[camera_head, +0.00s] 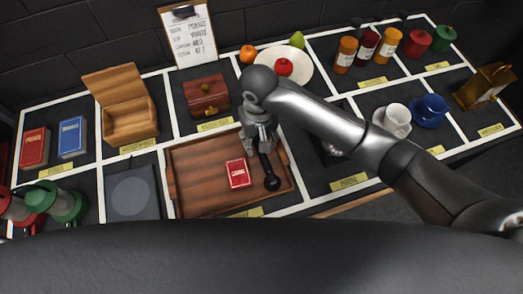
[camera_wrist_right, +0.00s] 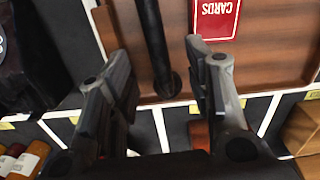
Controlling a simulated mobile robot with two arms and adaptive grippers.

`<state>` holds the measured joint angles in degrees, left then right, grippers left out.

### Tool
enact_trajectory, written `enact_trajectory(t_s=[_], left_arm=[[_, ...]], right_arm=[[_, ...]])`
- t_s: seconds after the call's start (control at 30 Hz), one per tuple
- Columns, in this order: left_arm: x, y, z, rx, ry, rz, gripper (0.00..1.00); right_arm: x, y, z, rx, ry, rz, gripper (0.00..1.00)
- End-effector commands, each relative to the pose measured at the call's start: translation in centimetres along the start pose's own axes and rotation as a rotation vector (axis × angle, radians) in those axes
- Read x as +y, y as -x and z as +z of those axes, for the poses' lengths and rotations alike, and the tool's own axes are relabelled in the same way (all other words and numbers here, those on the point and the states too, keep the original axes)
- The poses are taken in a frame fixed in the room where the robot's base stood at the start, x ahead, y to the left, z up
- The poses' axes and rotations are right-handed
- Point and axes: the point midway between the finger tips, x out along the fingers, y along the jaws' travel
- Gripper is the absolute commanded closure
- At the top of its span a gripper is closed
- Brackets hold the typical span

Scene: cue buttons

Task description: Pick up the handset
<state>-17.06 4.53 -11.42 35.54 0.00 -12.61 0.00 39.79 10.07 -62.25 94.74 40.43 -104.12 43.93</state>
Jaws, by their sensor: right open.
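The black handset (camera_head: 270,179) lies at the right end of the wooden tray (camera_head: 195,195), beside a red card box (camera_head: 238,173). Its upper part is hidden under my right gripper (camera_head: 260,143) in the head view. In the right wrist view the handset (camera_wrist_right: 154,42) shows as a dark bar with a round end, lying between the two open fingers of my right gripper (camera_wrist_right: 160,80). No grip on it shows, and I cannot tell how far the fingertips are above the tray. My left gripper is not in view.
A red chest (camera_head: 206,96) stands behind the tray. A white plate with fruit (camera_head: 297,62) is behind my right arm. Cups (camera_head: 393,118) stand to the right, and an open wooden box (camera_head: 125,105) to the left. The grey pad (camera_head: 131,194) is bare.

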Motion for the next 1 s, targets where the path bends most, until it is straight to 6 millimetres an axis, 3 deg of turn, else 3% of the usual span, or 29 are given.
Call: enact_trajectory(t_s=[0.1,0.37,0.7,1.0], left_arm=[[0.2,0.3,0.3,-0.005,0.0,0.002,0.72],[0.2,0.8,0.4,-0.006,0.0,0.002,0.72],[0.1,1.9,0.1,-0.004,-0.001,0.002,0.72],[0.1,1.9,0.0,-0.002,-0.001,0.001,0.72]], right_arm=[[0.1,-1.9,0.1,-0.002,-0.002,0.001,0.54],[0.2,-4.0,0.2,-0.001,0.0,0.0,0.54],[0.4,-8.2,0.6,0.001,0.001,0.0,0.54],[0.3,-8.6,0.6,0.003,0.002,-0.001,0.55]])
